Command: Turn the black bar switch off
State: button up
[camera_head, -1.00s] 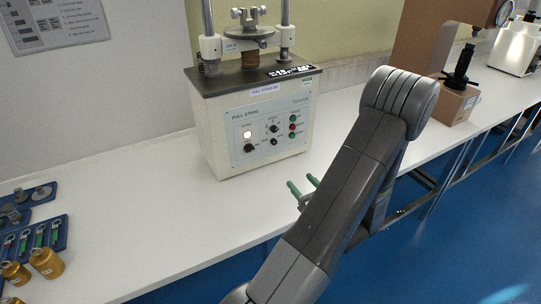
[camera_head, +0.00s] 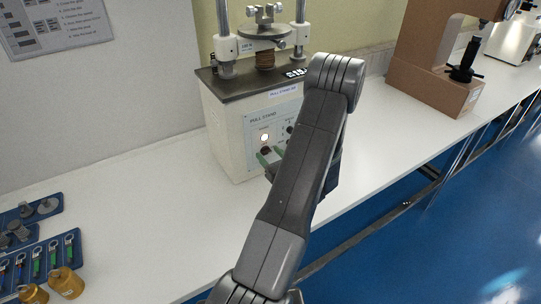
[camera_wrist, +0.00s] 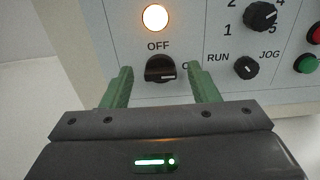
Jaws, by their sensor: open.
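The black bar switch (camera_wrist: 160,68) sits on the pull stand's front panel, under the word OFF and below a lit round lamp (camera_wrist: 155,17) in the wrist view. The white line on its bar points right, toward a label partly hidden by a finger. My gripper (camera_wrist: 159,88) is open, its two green fingers left and right of the switch in the picture; I cannot tell whether they reach the panel. In the head view the gripper (camera_head: 269,157) is close to the pull stand (camera_head: 228,140), and my arm hides the panel's right part.
Right of the switch are a RUN/JOG knob (camera_wrist: 246,67), a numbered knob (camera_wrist: 260,15), a green button (camera_wrist: 306,63) and a red button (camera_wrist: 315,34). A brown tester (camera_head: 430,75) stands farther right. Blue trays (camera_head: 40,262) and brass weights (camera_head: 66,282) lie at lower left.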

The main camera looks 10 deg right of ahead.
jog(key=c, duration=1)
jog(key=shift+f+n+b, duration=0.2)
jog(key=shift+n+b, duration=0.2)
jog(key=shift+b, duration=0.55)
jog(key=n+b, duration=0.4)
jog(key=b, duration=0.5)
jog(key=n+b, duration=0.5)
jog(key=b, duration=0.4)
jog(key=n+b, duration=0.4)
jog(key=b, duration=0.5)
jog(key=shift+a+f+n+b, duration=0.2)
jog(key=shift+f+n+b, duration=0.15)
jog(key=shift+n+b, duration=0.05)
jog(key=n+b, duration=0.3)
jog(key=b, duration=0.3)
jog(key=shift+s+r, duration=0.1)
jog(key=shift+r, duration=0.1)
jog(key=shift+r+n, duration=0.15)
jog(key=shift+n, duration=0.15)
